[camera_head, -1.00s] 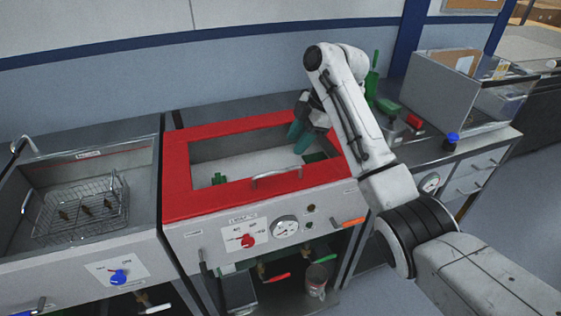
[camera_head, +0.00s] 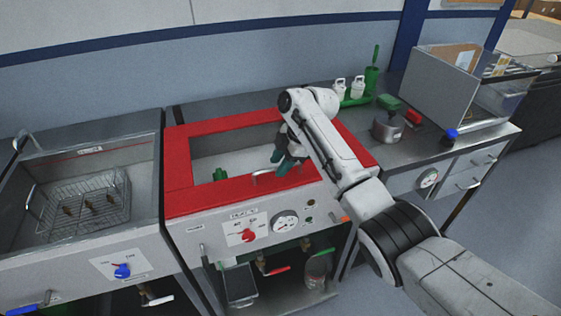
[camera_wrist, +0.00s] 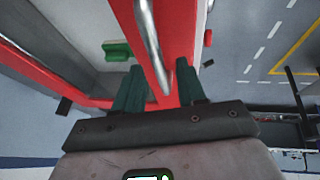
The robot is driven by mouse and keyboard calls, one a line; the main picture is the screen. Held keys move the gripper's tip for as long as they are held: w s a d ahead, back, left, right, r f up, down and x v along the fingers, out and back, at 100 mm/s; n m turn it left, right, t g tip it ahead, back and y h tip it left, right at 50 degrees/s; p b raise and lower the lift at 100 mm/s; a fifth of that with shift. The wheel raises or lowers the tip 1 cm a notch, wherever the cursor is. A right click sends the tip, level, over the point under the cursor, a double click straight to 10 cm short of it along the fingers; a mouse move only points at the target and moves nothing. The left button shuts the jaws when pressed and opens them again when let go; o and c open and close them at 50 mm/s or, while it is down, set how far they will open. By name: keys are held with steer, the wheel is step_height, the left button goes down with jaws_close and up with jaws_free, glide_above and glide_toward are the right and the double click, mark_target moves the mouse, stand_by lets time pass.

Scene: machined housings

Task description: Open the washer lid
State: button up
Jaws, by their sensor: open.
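The washer (camera_head: 215,240) has a red-framed lid (camera_head: 200,198) with a clear window, and the lid lies closed and flat. A metal bar handle (camera_head: 262,180) is on the lid's front edge; it also shows in the wrist view (camera_wrist: 150,40). My gripper (camera_head: 285,165) is just above the front of the lid, close to the handle, which my arm partly hides. In the wrist view my gripper's green fingers (camera_wrist: 160,88) are apart over the red frame, with the near end of the handle between them. I cannot tell whether they touch it.
A sink with a wire basket (camera_head: 88,203) stands to the left. The right counter holds a metal pot (camera_head: 388,129), white bottles (camera_head: 357,88) and a steel-sided box (camera_head: 440,90). A red knob (camera_head: 248,235) and gauge (camera_head: 286,222) are on the washer's front.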

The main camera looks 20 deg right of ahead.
jaws_close()
stand_by(0.6)
